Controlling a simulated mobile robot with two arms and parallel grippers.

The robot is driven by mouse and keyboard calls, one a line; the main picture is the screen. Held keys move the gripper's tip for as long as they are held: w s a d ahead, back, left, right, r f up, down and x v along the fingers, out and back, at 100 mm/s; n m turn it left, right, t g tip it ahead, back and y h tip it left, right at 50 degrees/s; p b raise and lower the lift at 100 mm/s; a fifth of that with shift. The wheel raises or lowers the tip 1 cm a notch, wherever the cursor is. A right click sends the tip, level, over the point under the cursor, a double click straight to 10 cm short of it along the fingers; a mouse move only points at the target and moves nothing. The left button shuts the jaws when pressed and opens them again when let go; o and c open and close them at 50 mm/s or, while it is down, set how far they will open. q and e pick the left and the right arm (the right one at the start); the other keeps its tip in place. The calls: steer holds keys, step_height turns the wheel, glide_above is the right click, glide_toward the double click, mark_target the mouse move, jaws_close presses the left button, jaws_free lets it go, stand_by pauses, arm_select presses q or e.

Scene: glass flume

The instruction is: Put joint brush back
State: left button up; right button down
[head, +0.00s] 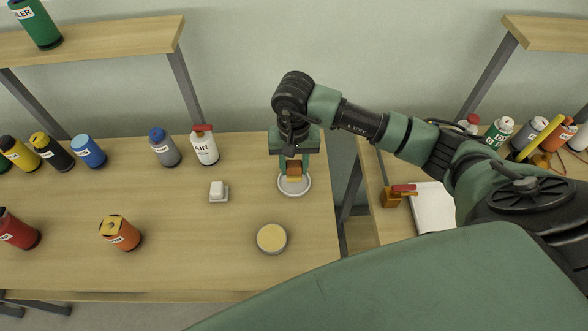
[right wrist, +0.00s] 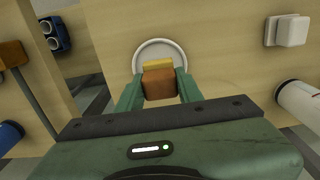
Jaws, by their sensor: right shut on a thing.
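My right gripper (head: 294,172) is shut on a small brush (head: 294,168) with a brown block handle and yellow bristles. It points down over a round white dish (head: 295,191) near the right end of the wooden table. In the right wrist view the brush (right wrist: 159,84) sits between the two green fingers, with its yellow edge inside the outline of the dish (right wrist: 141,52). I cannot tell whether the bristles touch the dish. My left gripper is not in view.
A round tin with a yellow top (head: 271,238) stands in front of the dish. A small white block (head: 218,190) lies to the left. Several bottles, including a white one (head: 204,146), stand further left. A gap separates this table from the right-hand table (head: 392,225).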

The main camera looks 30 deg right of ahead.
mark_target(294, 173)
step_height(294, 173, down, 3)
steer(key=shift+f, duration=0.1)
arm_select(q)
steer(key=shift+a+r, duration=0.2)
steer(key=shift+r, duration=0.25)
arm_select(e)
steer(key=shift+f, duration=0.15)
steer(key=c, duration=0.9)
jaws_free()
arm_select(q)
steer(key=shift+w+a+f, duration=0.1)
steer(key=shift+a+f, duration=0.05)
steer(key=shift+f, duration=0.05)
